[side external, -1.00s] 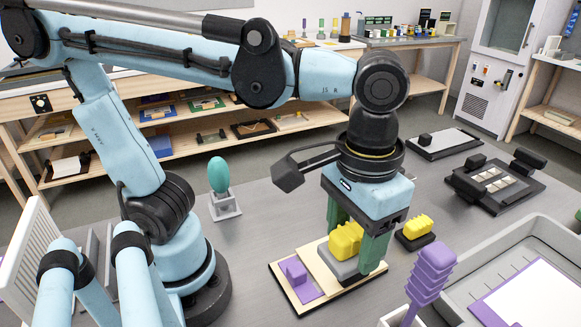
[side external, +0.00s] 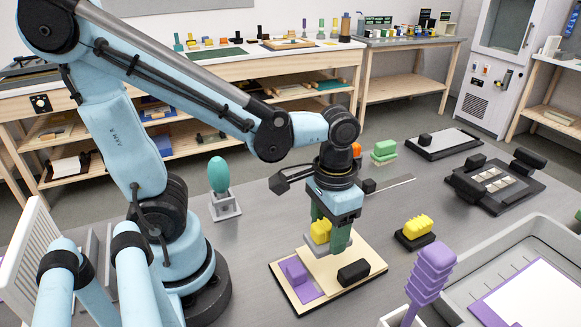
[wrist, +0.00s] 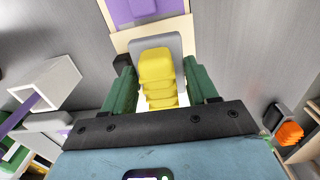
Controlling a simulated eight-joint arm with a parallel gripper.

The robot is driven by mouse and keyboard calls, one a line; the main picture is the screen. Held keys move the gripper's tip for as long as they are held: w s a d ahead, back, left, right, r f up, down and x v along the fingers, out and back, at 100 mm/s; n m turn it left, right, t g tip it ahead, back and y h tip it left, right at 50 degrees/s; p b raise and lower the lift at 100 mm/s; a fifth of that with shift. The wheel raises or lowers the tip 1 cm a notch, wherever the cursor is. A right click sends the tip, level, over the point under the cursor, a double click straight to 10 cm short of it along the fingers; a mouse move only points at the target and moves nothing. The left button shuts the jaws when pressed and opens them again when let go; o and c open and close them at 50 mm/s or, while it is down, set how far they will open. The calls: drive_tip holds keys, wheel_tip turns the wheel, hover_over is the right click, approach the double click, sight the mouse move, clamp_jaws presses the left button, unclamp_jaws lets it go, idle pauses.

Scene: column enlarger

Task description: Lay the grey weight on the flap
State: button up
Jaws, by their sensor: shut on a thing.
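My gripper (side external: 330,236) is shut on the grey weight (side external: 318,249), gripping its ribbed yellow grip (side external: 320,230) between two green fingers. In the wrist view the grey plate (wrist: 176,45) and yellow grip (wrist: 157,68) sit between the fingers. The weight is over the back part of a cream board (side external: 335,262); I cannot tell how high. A purple panel (side external: 307,291) with a purple block (side external: 295,269) is at the board's left end. It also shows ahead of the weight in the wrist view (wrist: 122,14). I cannot tell which part is the flap.
A black block (side external: 353,272) sits on the board's right part. A second yellow grip on a black base (side external: 416,231) stands to the right. A purple ribbed handle (side external: 431,275) rises in front, beside a grey tray (side external: 530,232). A teal egg shape (side external: 218,175) stands on the left.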

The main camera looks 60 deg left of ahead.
sight(328, 242)
drive_tip(key=shift+w+a+f, duration=0.45)
drive_tip(key=shift+a+f, duration=0.05)
drive_tip(key=shift+f, duration=1.9)
drive_tip(key=shift+f, duration=0.15)
drive_tip(key=o, duration=1.4)
